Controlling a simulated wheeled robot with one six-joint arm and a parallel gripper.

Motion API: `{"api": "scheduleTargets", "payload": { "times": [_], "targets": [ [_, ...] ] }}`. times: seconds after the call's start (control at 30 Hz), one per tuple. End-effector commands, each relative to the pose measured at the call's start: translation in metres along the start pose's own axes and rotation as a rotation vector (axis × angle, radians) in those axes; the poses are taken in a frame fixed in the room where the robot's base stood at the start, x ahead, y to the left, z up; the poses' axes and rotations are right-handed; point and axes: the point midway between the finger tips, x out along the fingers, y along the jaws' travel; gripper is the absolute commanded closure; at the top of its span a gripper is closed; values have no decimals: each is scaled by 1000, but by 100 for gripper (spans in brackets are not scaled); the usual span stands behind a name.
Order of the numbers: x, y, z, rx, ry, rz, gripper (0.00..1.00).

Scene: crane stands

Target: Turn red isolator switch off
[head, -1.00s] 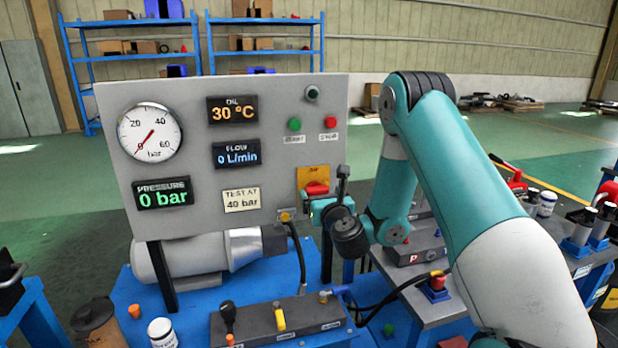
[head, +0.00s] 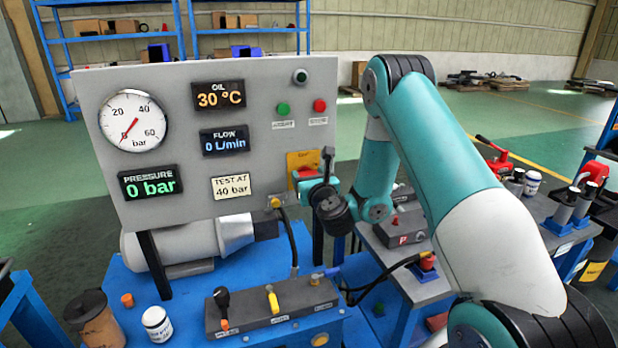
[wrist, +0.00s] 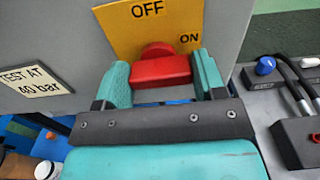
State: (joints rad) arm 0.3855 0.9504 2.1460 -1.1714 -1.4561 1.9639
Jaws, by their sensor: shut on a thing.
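The red isolator switch (head: 306,172) sits on a yellow plate (head: 293,158) at the lower right of the grey panel. In the wrist view, the yellow plate (wrist: 122,30) reads OFF at the top and ON at the right. The red handle (wrist: 160,71) lies roughly crosswise there, with a rounded red hub behind it. My gripper (wrist: 163,78) has a teal finger at each end of the handle and is shut on it. In the head view my gripper (head: 308,181) is at the switch and partly hides it.
The grey panel (head: 249,125) carries a gauge, displays reading 0 bar and 0 L/min, and green (head: 282,108) and red (head: 320,105) buttons above the switch. A lever block (head: 310,311) stands on the blue bench below. A side table (head: 400,268) is at the right.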

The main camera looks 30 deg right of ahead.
Motion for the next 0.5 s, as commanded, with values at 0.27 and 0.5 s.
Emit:
{"api": "scheduleTargets", "payload": {
  "times": [0.27,0.5],
  "targets": [
    [0,0,0,-103,1,-1,60],
    [0,2,1,-299,2,0,60]
  ]
}}
